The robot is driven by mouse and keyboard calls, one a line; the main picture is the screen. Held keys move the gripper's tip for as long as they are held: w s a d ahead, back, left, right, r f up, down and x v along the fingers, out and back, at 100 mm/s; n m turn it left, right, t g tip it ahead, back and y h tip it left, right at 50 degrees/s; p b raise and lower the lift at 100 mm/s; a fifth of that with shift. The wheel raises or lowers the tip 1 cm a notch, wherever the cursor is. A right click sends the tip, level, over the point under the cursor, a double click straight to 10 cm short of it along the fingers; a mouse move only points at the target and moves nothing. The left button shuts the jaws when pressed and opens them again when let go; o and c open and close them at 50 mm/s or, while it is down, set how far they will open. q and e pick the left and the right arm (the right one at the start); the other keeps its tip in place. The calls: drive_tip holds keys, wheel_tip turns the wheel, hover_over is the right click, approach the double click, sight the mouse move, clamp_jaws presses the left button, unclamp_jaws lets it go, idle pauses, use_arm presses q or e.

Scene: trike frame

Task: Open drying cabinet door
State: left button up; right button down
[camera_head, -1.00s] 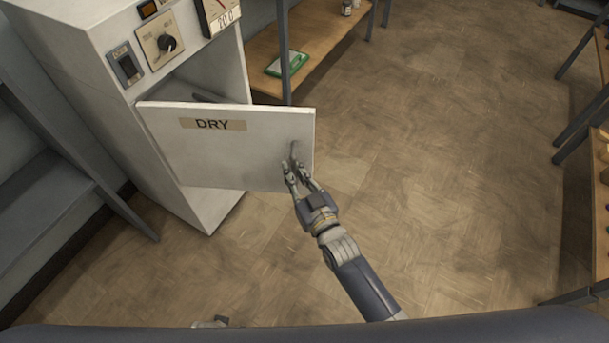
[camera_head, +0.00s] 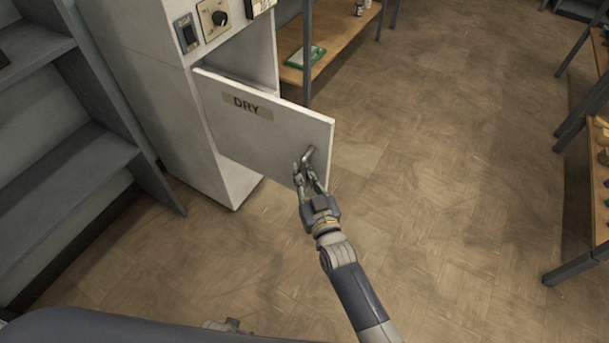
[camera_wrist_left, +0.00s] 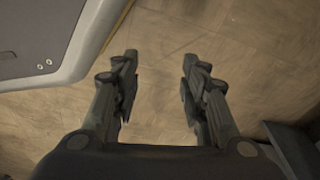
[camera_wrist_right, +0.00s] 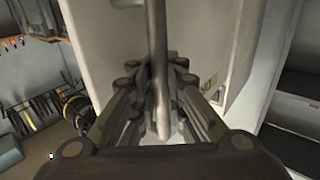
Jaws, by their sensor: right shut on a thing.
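The drying cabinet (camera_head: 166,88) is a white upright box with a knob and a switch on its front. Its door (camera_head: 262,130), labelled DRY, stands partly open, swung out toward the right. My right gripper (camera_head: 309,178) is at the door's free edge, shut on the handle (camera_head: 307,154). In the right wrist view the handle bar (camera_wrist_right: 158,60) runs between the fingers (camera_wrist_right: 157,85), with the door's white face behind. My left gripper (camera_wrist_left: 155,75) is open and empty above the floor in the left wrist view; in the head view only a bit of it shows at the bottom edge.
Grey shelving (camera_head: 75,150) stands left of the cabinet. A wooden shelf (camera_head: 330,40) with a green tray (camera_head: 305,57) lies behind the door. A workbench (camera_head: 590,200) is at the far right. The tiled floor (camera_head: 440,180) between is clear.

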drive_tip(key=shift+d+f, duration=0.2)
drive_tip(key=shift+d, duration=0.05)
drive_tip(key=c, duration=1.6)
unclamp_jaws()
use_arm(q)
drive_tip(key=shift+w+d+r, duration=0.25)
drive_tip(key=shift+w, duration=0.4)
use_arm(e)
drive_tip(key=shift+s+r, duration=0.1)
drive_tip(key=shift+s, duration=0.2)
use_arm(q)
drive_tip(key=shift+s+a+f, duration=0.1)
drive_tip(key=shift+s+a, duration=0.05)
drive_tip(key=shift+s, duration=0.15)
use_arm(e)
drive_tip(key=v, duration=1.1)
drive_tip(key=shift+s+d, duration=0.2)
drive_tip(key=shift+s, duration=0.05)
